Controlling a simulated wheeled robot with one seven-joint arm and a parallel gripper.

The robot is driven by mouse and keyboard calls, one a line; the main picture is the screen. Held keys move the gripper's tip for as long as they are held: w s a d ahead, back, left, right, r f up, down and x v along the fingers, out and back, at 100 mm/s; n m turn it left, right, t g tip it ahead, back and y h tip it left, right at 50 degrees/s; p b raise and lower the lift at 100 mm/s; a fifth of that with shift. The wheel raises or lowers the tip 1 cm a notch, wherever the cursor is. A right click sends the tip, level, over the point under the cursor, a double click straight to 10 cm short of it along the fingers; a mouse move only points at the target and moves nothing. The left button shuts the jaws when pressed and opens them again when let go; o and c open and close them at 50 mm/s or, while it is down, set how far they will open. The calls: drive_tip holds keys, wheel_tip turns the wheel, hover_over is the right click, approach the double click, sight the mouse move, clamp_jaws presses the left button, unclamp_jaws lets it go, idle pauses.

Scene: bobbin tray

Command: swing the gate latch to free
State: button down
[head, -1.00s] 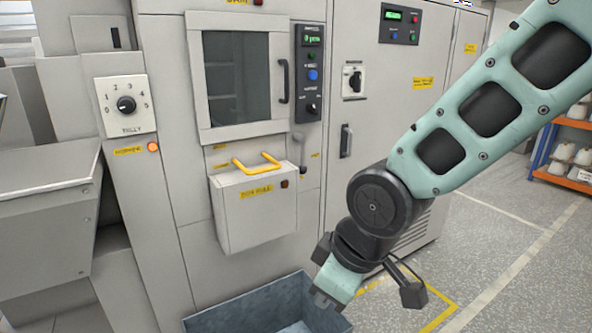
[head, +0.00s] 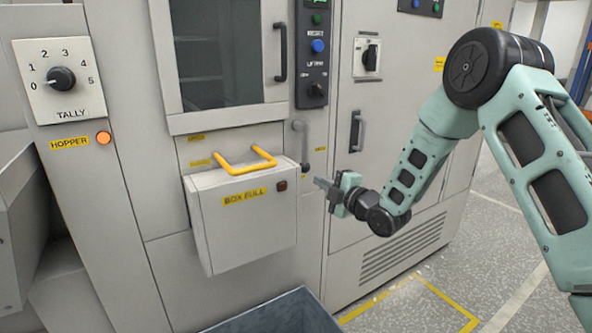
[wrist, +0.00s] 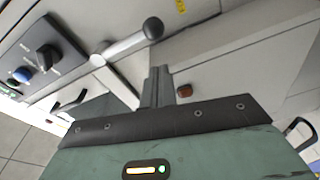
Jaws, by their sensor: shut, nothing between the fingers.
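The gate latch (head: 304,148) is a small grey lever on the machine front, right of the box with the yellow handle. It hangs nearly straight down in the head view. In the wrist view the latch (wrist: 128,43) shows as a pale bar with a round grey knob at its end. My gripper (head: 319,184) is shut and empty, below and a little right of the latch's lower end. In the wrist view my closed fingers (wrist: 158,82) point towards the panel beside the knob, with a visible gap between them.
The BOX FULL box (head: 247,220) with its yellow handle (head: 246,165) juts out just left of my gripper. A dark door handle (head: 357,132) stands to the right. A blue-grey bin (head: 285,314) is on the floor below.

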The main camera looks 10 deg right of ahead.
drive_tip(key=shift+w+d, duration=0.15)
drive_tip(key=p+x, duration=0.1)
drive_tip(key=x, duration=0.9)
drive_tip(key=shift+r+p, duration=0.15)
drive_tip(key=shift+p, duration=0.15)
